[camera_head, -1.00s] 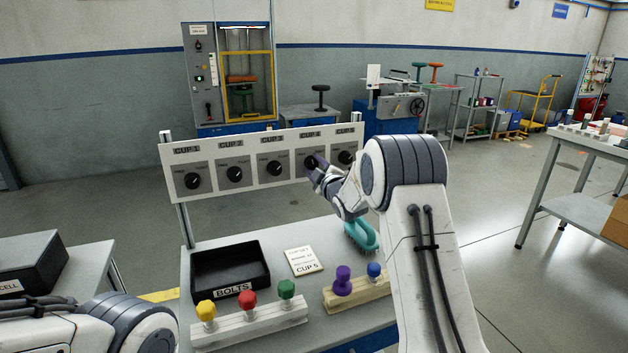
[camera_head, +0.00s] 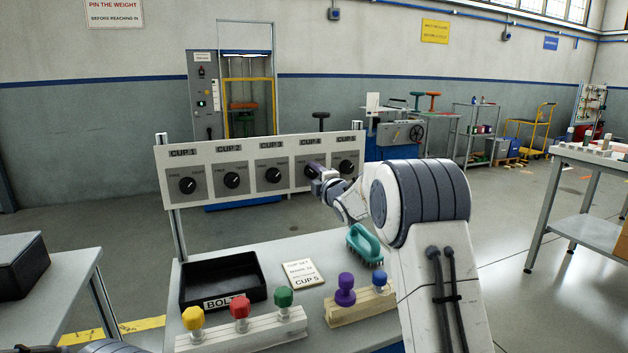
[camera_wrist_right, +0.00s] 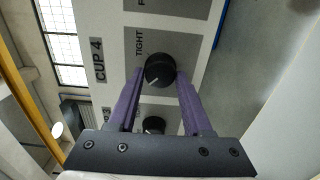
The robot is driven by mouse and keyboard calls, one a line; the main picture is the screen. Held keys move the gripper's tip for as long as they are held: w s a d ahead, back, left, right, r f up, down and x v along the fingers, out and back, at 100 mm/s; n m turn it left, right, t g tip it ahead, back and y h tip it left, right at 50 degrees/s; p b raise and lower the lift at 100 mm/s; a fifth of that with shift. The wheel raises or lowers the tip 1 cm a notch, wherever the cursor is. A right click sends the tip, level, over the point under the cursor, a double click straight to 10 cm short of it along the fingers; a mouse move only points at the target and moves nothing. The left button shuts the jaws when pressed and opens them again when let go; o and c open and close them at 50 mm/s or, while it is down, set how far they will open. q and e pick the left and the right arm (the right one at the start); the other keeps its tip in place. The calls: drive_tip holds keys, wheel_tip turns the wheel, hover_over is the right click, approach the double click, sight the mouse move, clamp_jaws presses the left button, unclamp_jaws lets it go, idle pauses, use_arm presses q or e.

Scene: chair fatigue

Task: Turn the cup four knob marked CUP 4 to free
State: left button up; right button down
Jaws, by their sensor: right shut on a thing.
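The white panel (camera_head: 230,146) carries a row of black knobs under labels CUP 1 to CUP 5. My right gripper (camera_head: 312,170) is at the CUP 4 knob and hides most of it in the head view. In the right wrist view, the purple fingers of my right gripper (camera_wrist_right: 160,80) are shut on the CUP 4 knob (camera_wrist_right: 159,68), one on each side. The knob's white pointer line slants to the lower left there, away from the word TIGHT. The FREE mark of this knob is hidden. My left gripper is out of view.
Below the panel, a table holds a black BOLTS tray (camera_head: 181,300), a CUP 5 card (camera_head: 302,273), a teal brush (camera_head: 363,244) and wooden blocks with coloured knobs (camera_head: 240,308). The neighbouring CUP 3 knob (camera_wrist_right: 153,125) sits close by the fingers.

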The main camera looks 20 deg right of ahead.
idle(0.3)
drive_tip(key=shift+c, duration=1.7)
unclamp_jaws()
drive_tip(key=shift+s, duration=0.1)
drive_tip(key=s, duration=1)
drive_tip(key=shift+d, duration=0.15)
drive_tip(key=shift+s, duration=0.1)
